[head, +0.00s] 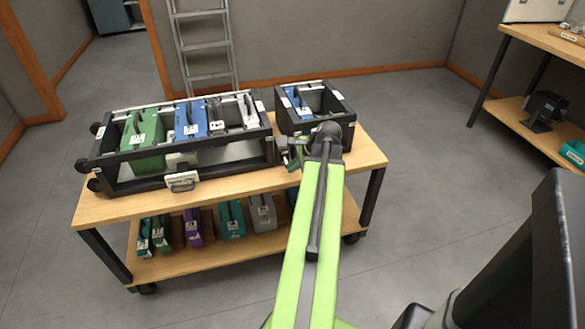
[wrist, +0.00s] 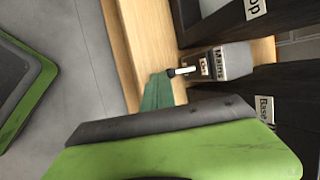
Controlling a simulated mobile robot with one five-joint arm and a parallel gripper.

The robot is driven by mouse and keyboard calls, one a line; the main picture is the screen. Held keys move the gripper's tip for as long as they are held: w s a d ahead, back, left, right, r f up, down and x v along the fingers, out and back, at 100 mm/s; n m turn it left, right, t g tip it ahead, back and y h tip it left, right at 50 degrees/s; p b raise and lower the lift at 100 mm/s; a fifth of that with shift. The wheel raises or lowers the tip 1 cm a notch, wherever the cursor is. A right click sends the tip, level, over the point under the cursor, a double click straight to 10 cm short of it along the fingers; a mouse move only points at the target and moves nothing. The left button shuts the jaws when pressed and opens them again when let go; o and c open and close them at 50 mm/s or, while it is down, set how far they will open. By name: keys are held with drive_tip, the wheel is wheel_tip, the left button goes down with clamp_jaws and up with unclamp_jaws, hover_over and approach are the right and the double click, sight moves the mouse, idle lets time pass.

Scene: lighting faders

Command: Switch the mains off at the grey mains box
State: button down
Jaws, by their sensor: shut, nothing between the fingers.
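The grey mains box (wrist: 234,60) is small, with "Mains" and "On" labels, and shows close up in the wrist view. A short white lever (wrist: 181,71) sticks out of it to the left, beside the "On" label. In the head view the box sits at the table's front edge between the two black racks, mostly hidden by my gripper (head: 290,152). In the wrist view my gripper (wrist: 165,122), green and dark grey, fills the bottom, just below the box. It is shut and empty. I cannot tell whether it touches the box.
A long black rack (head: 205,174) with green, blue and grey modules stands left on the wooden table (head: 120,208). A smaller black rack (head: 343,117) stands right. Several coloured modules sit on the lower shelf. The floor around is clear; a shelf unit (head: 497,62) stands right.

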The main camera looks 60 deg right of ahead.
drive_tip(key=shift+r+p, duration=0.75)
drive_tip(key=shift+r, duration=0.05)
